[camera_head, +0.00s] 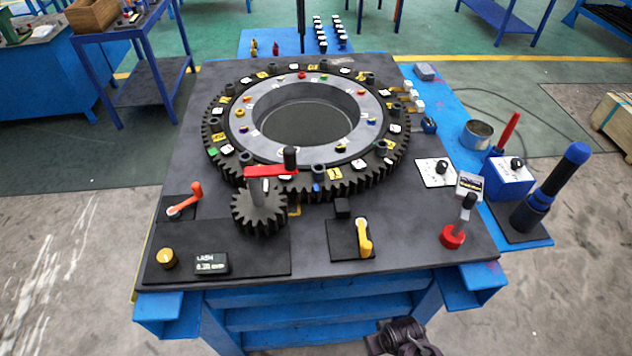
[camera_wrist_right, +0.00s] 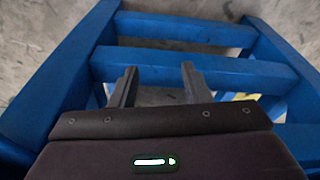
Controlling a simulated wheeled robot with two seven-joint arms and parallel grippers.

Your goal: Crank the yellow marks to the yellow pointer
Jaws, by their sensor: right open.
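The large dark toothed ring (camera_head: 345,187) lies flat on the bench, with yellow, white and green tags and several black posts on its rim. One yellow tag (camera_head: 335,174) is at the ring's front. The small pinion gear (camera_head: 259,215) meshes at the ring's front left. Above it is a red crank arm (camera_head: 268,171) with an upright black handle (camera_head: 290,157). A small yellow bracket (camera_head: 295,211), perhaps the pointer, shows just right of the pinion. My right gripper (camera_wrist_right: 160,85) is open and empty, low before the bench frame. My left gripper is out of view.
The dark bench top (camera_head: 315,262) carries an orange lever (camera_head: 186,202), a yellow lever (camera_head: 364,238), a yellow knob (camera_head: 167,259), a LASH display (camera_head: 211,264) and a red-based joystick (camera_head: 453,234). A tall blue-handled tool (camera_head: 552,185) stands at right. Blue bench rails (camera_wrist_right: 190,65) are close to my right gripper.

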